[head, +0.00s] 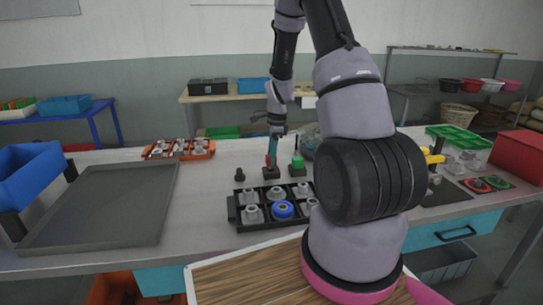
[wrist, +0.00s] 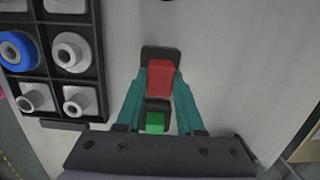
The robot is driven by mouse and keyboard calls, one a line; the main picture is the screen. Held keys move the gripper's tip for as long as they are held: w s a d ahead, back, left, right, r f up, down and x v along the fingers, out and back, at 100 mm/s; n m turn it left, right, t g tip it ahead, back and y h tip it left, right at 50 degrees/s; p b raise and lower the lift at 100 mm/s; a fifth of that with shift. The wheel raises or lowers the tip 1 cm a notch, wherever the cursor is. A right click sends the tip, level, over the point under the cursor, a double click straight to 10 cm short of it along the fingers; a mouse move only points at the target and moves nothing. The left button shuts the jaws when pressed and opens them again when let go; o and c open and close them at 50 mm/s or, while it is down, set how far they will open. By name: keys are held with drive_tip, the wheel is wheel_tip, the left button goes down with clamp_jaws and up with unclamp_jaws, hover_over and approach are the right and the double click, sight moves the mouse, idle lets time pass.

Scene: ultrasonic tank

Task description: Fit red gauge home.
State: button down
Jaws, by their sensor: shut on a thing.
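The red gauge (wrist: 160,80) is a red block held between the two teal fingers of my gripper (wrist: 161,72). My gripper is shut on it. In the wrist view it lies over a dark block (wrist: 160,53); how deep it sits there I cannot tell. In the head view the red gauge (head: 267,160) shows just above a small black block (head: 271,173) on the table, partly hidden by my gripper (head: 272,152). A green gauge (head: 298,161) stands in a similar black block to the right; it also shows in the wrist view (wrist: 155,122).
A black compartment tray (head: 236,216) with grey fittings and a blue ring stands in front. A black knob (head: 239,175) stands left of the red gauge. An orange tray (head: 206,155) lies behind left, a grey tray (head: 100,205) farther left. My arm hides the table's right middle.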

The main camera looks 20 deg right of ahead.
drive_tip(key=shift+f, duration=1.15)
idle(3.2)
drive_tip(key=shift+c, duration=2.3)
unclamp_jaws()
drive_tip(key=r, duration=0.3)
drive_tip(key=d+r, duration=0.1)
drive_tip(key=r, duration=0.6)
drive_tip(key=shift+s+d+r, duration=0.1)
drive_tip(key=shift+d+r, duration=0.05)
drive_tip(key=shift+r, duration=0.2)
